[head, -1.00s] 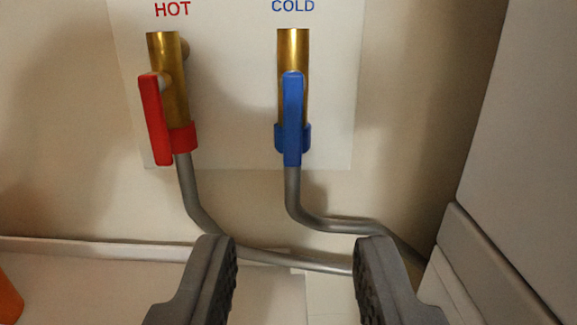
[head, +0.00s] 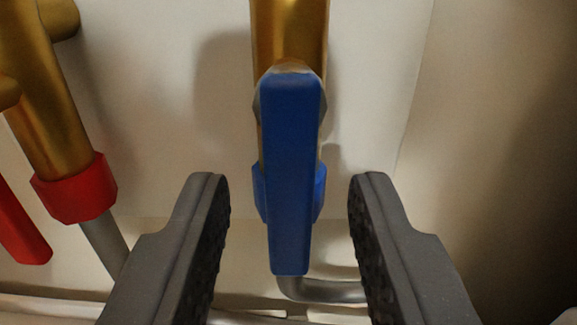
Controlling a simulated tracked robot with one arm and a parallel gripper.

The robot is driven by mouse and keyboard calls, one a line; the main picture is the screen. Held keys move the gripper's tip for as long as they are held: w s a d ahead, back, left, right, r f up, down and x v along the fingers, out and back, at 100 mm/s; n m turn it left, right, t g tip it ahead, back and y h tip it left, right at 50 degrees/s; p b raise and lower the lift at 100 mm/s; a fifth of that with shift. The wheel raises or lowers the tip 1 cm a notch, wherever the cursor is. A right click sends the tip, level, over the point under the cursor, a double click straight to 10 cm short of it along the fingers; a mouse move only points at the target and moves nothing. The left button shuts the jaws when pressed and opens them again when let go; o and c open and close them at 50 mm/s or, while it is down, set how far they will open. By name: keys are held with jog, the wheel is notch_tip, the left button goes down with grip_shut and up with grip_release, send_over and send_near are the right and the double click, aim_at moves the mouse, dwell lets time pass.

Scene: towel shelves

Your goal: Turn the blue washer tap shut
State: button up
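The blue tap handle (head: 290,180) hangs straight down, in line with its brass valve body (head: 290,30) and the pipe below. A blue collar (head: 320,190) shows partly behind the handle. My gripper (head: 289,190) is open. Its two dark fingers stand either side of the handle's lower part, with a clear gap on each side in the picture. I see no contact. How far the fingertips reach in depth is hard to tell.
The red tap handle (head: 22,222) and its red collar (head: 75,188) are at the left, beside the left finger. A grey pipe (head: 325,290) runs right below the blue handle. The wall right of the blue tap is bare.

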jog(key=shift+w, duration=0.2)
grip_shut()
jog(key=shift+a, duration=0.2)
jog(key=shift+d, duration=0.15)
